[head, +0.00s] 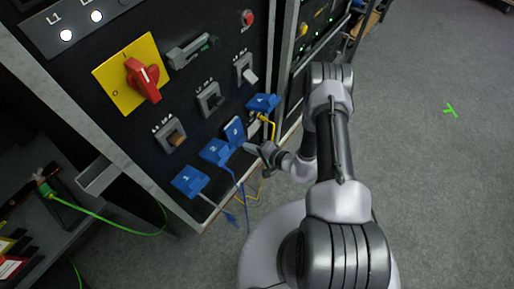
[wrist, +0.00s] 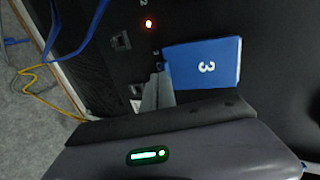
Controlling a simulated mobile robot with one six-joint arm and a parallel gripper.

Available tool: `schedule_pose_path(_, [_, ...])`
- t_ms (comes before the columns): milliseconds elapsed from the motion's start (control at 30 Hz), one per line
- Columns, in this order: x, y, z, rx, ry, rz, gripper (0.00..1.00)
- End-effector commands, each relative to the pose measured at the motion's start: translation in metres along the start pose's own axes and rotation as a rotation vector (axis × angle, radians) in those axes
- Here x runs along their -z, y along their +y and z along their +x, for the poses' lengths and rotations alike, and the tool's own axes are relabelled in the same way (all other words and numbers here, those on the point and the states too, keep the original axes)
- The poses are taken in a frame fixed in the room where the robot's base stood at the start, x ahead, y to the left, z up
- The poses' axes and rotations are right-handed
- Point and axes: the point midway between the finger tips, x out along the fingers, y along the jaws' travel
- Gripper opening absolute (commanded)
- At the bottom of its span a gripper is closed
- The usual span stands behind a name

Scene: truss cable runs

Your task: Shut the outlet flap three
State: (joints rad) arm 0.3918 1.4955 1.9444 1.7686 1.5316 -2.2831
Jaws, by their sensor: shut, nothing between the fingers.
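The blue outlet flap three (head: 235,131) is on the lower part of the black panel, between flap two (head: 215,151) and flap four (head: 263,103). In the wrist view flap three (wrist: 207,64) shows its white number, turned sideways. My gripper (head: 250,147) is at the lower right of flap three, close to the panel. In the wrist view my gripper (wrist: 158,88) is shut and empty, its tips by the flap's left edge. I cannot tell whether they touch it, nor the flap's exact angle to the panel.
Flap one (head: 190,181) is at the lower left. Blue and yellow cables (head: 268,128) hang by the flaps. A small orange-red lamp (wrist: 149,23) glows near flap three. A red rotary switch (head: 144,79) is above. Open grey floor (head: 430,170) lies to the right.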

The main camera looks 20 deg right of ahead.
Motion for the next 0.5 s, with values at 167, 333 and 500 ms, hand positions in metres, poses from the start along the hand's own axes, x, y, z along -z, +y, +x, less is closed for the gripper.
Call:
schedule_pose_path(167, [0.000, 0.005, 0.011, 0.000, -0.001, -0.001, 0.00])
schedule_pose_path(333, [0.000, 0.006, 0.017, -0.001, 0.000, 0.000, 0.00])
schedule_pose_path(500, [0.000, 0.007, 0.019, -0.001, 0.001, 0.000, 0.00])
